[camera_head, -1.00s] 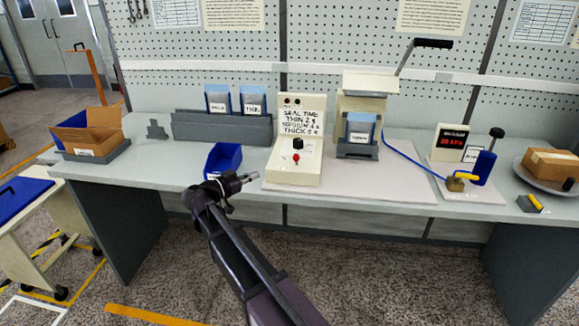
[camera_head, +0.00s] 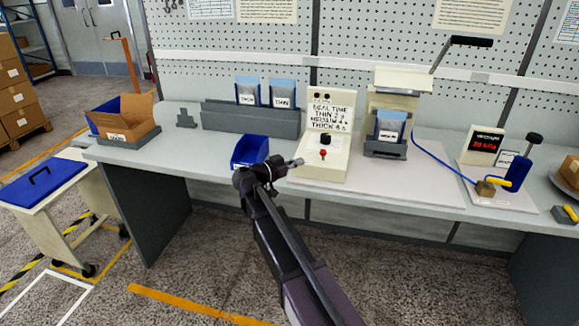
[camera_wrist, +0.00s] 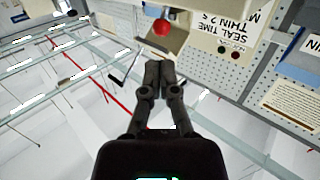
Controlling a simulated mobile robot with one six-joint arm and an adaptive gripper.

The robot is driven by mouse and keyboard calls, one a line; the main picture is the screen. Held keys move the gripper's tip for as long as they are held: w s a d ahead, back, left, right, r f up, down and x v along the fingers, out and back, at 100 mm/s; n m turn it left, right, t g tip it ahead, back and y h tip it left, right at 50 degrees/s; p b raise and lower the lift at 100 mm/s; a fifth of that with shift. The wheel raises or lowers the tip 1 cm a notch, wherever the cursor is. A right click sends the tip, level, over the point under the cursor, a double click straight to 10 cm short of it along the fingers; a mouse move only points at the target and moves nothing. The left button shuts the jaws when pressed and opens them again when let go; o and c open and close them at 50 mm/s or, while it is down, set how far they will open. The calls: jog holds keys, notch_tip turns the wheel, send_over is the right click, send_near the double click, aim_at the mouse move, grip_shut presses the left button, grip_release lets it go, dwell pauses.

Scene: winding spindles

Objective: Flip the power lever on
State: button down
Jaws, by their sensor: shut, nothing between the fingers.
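The cream control box (camera_head: 313,174) stands on the bench with a "SEAL TIME" panel, a black knob (camera_head: 325,140) and a small red-tipped lever (camera_head: 323,154) on its lower front. My gripper (camera_head: 298,162) is shut and empty, just left of the red lever and apart from it. In the wrist view the red ball tip (camera_wrist: 162,27) shows beyond my shut fingertips (camera_wrist: 158,70), with a gap between. I cannot tell the lever's exact position.
A blue bin (camera_head: 249,152) sits just left of the box. A sealer with a long raised handle (camera_head: 466,41) and a pouch in a grey holder (camera_head: 387,130) stand to the right. A vacuum gauge (camera_head: 485,145) is farther right. An open carton (camera_head: 128,120) is at the left.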

aim_at(321, 154)
jog(key=shift+x, duration=3.55)
